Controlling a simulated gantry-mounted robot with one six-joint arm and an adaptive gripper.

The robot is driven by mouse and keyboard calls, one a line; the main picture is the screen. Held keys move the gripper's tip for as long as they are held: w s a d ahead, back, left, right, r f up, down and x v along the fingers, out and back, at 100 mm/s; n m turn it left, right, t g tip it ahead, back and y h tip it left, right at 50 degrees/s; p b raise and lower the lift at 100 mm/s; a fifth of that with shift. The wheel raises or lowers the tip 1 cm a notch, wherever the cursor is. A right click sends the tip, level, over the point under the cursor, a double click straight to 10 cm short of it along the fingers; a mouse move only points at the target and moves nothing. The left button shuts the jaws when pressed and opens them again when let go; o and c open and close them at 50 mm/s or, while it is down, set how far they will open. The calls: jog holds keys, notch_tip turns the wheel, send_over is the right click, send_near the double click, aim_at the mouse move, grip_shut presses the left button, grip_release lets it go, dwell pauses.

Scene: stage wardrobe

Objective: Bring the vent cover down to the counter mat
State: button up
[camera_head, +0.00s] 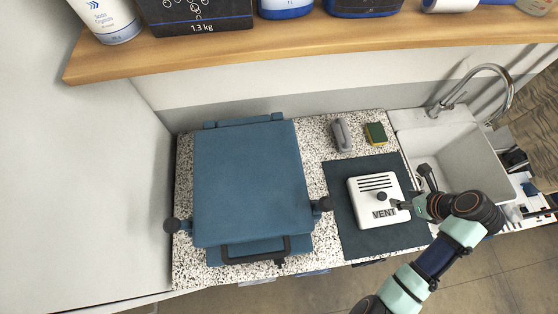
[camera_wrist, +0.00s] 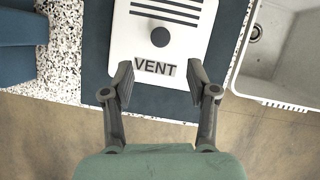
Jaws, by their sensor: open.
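The vent cover (camera_head: 368,211) is a white rounded square plate with dark slots, a dark round knob and the word VENT. It lies flat on the dark blue counter mat (camera_head: 350,244), in the mat's middle, in the head view. It also shows at the top of the wrist view (camera_wrist: 190,22), over the mat (camera_wrist: 97,70). My gripper (camera_head: 406,204) is at the cover's right side in the head view. In the wrist view my gripper (camera_wrist: 159,80) has its fingers wide apart, near the VENT edge, with nothing between them but the view of the cover and mat. Finger contact is unclear.
A blue press-like box (camera_head: 250,180) with a black handle stands left on the speckled counter (camera_head: 184,270). A grey brush-like object (camera_head: 341,134) and a sponge (camera_head: 376,133) lie behind the mat. A sink (camera_head: 462,160) is at right. A wooden shelf (camera_head: 300,42) with packages hangs above.

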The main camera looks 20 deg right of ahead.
jog(key=w+a+r+n+t+h, duration=0.1)
jog(key=w+a+r+n, duration=0.35)
jog(key=a+n, duration=0.3)
jog(key=w+a+r+n+t, duration=0.1)
jog(key=w+a+r+n, duration=0.2)
jog(key=w+a+n, duration=0.45)
jog(key=w+a+r+n+t+h, duration=0.1)
jog(key=w+a+r+n+t, duration=0.15)
jog(key=a+n, duration=0.45)
jog(key=s+a+r+n+t, duration=0.1)
jog(key=a+r+n, duration=0.2)
jog(key=a, duration=0.3)
jog(key=a+r+n+t+y, duration=0.1)
jog(key=a+r+n, duration=0.3)
jog(key=a, duration=0.3)
jog(key=s+a+r+n+t, duration=0.1)
jog(key=a+r+n, duration=0.3)
jog(key=a+n, duration=0.2)
jog(key=shift+s+a+r+y, duration=0.15)
jog(key=shift+s+a+y, duration=0.15)
jog(key=shift+a+y, duration=0.1)
jog(key=shift+t, duration=0.25)
